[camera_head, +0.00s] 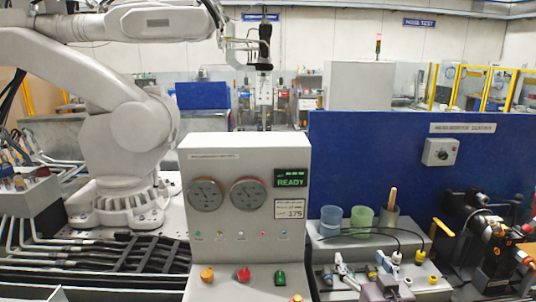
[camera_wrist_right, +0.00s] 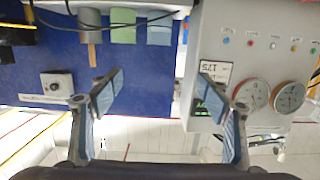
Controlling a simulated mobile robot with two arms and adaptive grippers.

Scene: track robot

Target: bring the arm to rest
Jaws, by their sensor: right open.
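My right gripper (camera_head: 364,264) is low in the head view, right of the grey control panel (camera_head: 240,150). In the wrist view the right gripper (camera_wrist_right: 161,82) is open, its two blue-grey finger pads wide apart with nothing between them. A large grey industrial arm (camera_head: 125,85) stands on a bolted base at the left, its forearm stretched right across the top, with a tool (camera_head: 263,52) hanging at its end. The panel carries two round gauges, a green READY display (camera_head: 291,179) and orange, red and green buttons (camera_head: 243,275). My left gripper is not in view.
A blue cup (camera_head: 331,217), a green cup (camera_head: 362,217) and a grey holder with a wooden handle (camera_head: 391,200) stand before a blue partition (camera_head: 350,150). A switch box (camera_head: 440,152) is on the partition. Black cables and machinery (camera_head: 485,230) crowd the right.

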